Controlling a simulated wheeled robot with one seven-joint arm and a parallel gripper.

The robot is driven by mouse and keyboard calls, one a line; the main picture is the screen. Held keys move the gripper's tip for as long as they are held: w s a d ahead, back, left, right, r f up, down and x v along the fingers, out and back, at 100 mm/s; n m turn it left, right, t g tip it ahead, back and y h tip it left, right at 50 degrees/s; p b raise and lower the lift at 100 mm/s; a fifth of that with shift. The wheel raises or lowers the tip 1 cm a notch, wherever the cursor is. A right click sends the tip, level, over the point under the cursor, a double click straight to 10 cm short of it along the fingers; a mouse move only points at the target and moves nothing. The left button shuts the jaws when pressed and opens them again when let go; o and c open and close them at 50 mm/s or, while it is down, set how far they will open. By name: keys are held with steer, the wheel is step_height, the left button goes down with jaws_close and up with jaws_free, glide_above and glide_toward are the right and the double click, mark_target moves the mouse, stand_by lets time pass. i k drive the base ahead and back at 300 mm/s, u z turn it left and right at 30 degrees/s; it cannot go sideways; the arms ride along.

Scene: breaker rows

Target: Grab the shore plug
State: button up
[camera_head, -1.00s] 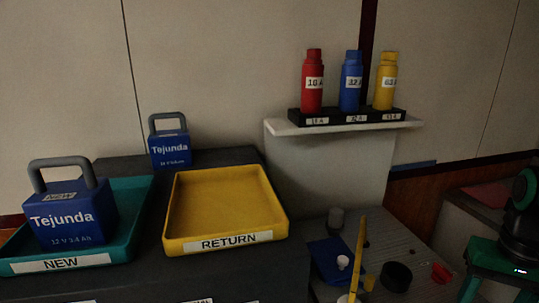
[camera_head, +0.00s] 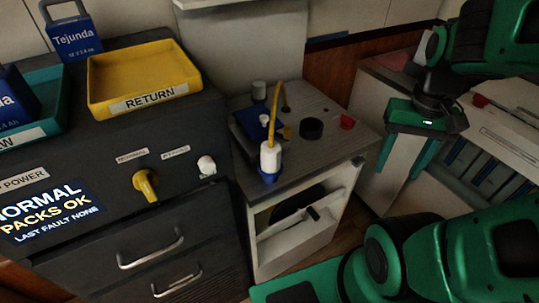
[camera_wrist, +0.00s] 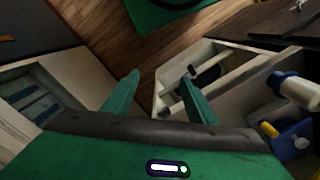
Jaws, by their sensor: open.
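The shore plug (camera_head: 270,160), white with a blue lower end, stands upright near the front edge of a small grey-topped cabinet (camera_head: 297,150). A yellow cable (camera_head: 276,105) rises from its top. A white and blue piece, which looks like the same plug (camera_wrist: 300,92), shows at the right edge of the wrist view. My gripper (camera_head: 405,168) is open and empty, to the right of the plug and apart from it. Its two green fingers (camera_wrist: 158,92) are spread in the wrist view, with only floor and the cabinet beyond them.
A dark console with a yellow RETURN tray (camera_head: 190,92) stands at left. White-framed shelving (camera_head: 470,165) is at right.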

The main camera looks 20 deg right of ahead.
mark_target(271, 167)
steer(key=z, duration=1.25)
steer(key=k, duration=0.95)
